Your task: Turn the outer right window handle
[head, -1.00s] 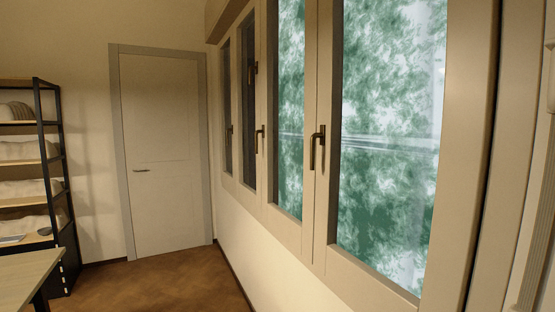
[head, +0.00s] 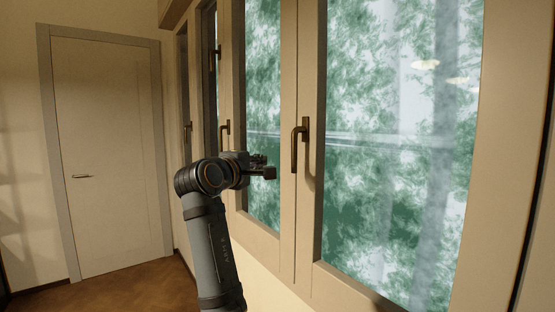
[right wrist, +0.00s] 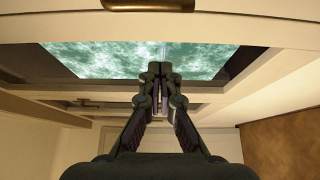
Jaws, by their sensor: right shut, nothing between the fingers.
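The outer right window handle (head: 295,148) is a dark bronze lever on the frame between the two nearest panes. Its grip hangs down from its mount. My right gripper (head: 264,167) is in front of the window, just left of this handle in the head view, and looks apart from it. Its fingers are shut and empty. In the right wrist view the fingertips (right wrist: 160,70) are together, pointing toward the green pane. A bronze handle (right wrist: 148,5) is cut off at the top edge there. My left gripper is in neither view.
Other window handles (head: 225,128) sit farther along the wall on the left. A closed pale door (head: 105,150) stands at the far left. The wooden floor (head: 130,287) before it is clear. The window frames (head: 290,215) border the glass closely.

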